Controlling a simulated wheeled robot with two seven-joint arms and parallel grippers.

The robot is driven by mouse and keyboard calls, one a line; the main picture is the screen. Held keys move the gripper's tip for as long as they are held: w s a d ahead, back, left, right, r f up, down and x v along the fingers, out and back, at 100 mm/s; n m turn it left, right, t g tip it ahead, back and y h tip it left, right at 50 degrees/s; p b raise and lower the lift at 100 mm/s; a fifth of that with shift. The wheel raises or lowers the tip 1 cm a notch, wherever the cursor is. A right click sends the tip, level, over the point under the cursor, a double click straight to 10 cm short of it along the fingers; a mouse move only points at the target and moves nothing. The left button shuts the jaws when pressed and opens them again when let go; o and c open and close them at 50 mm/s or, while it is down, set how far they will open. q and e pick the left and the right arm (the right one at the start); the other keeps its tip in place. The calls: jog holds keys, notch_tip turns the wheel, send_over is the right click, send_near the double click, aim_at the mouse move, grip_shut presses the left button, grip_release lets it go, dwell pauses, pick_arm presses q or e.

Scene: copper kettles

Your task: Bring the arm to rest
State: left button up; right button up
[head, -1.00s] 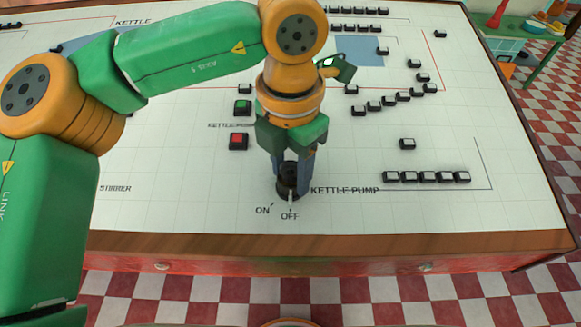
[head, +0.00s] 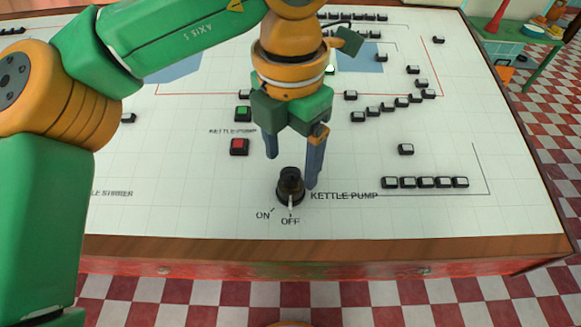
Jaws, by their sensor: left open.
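My left gripper (head: 291,172) hangs over the white panel, its two blue-grey fingers spread apart and empty. The black rotary knob (head: 290,185) labelled KETTLE PUMP stands just below and between the fingertips, apart from them as far as I can see. Its white pointer faces the front of the panel, toward the word OFF. My left arm (head: 150,45) comes in from the left and bends down to the gripper. My right gripper does not show.
A green button (head: 243,114) and a red button (head: 239,147) sit left of the gripper. Several small black-and-white indicator blocks (head: 425,182) stand to the right. The panel (head: 180,200) has a wooden front edge (head: 330,247). A side table (head: 520,48) with items stands at the back right.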

pick_arm(q)
notch_tip(320, 180, up, 3)
jog(key=shift+f, duration=0.2)
